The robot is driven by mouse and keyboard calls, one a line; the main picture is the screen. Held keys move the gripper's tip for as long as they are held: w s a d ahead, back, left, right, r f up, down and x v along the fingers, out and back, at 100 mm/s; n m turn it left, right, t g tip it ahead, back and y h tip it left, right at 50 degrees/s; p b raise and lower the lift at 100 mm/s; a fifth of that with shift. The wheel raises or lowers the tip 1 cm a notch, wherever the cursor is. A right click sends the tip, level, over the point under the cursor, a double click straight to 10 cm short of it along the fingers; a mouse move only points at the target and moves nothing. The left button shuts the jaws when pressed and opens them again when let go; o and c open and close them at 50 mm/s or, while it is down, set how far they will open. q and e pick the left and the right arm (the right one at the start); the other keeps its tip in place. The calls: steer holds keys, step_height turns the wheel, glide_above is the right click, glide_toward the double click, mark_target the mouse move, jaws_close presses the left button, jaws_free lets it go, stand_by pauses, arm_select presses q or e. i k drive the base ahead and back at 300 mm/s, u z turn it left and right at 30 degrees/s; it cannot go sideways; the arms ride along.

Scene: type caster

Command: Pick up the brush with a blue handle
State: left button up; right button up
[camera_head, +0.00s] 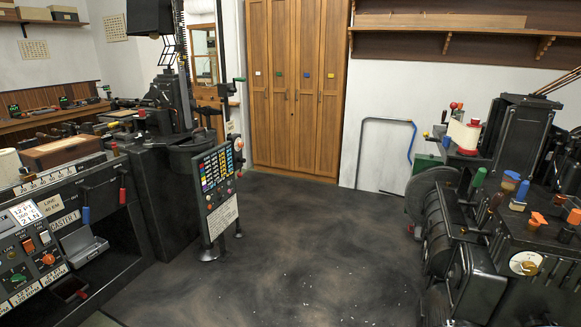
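I cannot make out a brush with a blue handle for certain. A small upright blue piece (522,190) shows on top of the dark machine at the right, near orange and green pieces; it is too small to tell what it is. Neither of my grippers is in view.
A dark console (130,240) fills the left side, and a dark machine (465,275) the right. A sign board (218,190) stands on the floor beside the console. Wooden cabinets (295,90) line the back. The dark floor (300,255) between is open.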

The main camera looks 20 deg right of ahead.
mark_target(518, 203)
steer(key=z, duration=0.7)
steer(key=i, duration=1.3)
steer(key=z, duration=2)
steer(key=i, duration=1)
steer(key=z, duration=0.65)
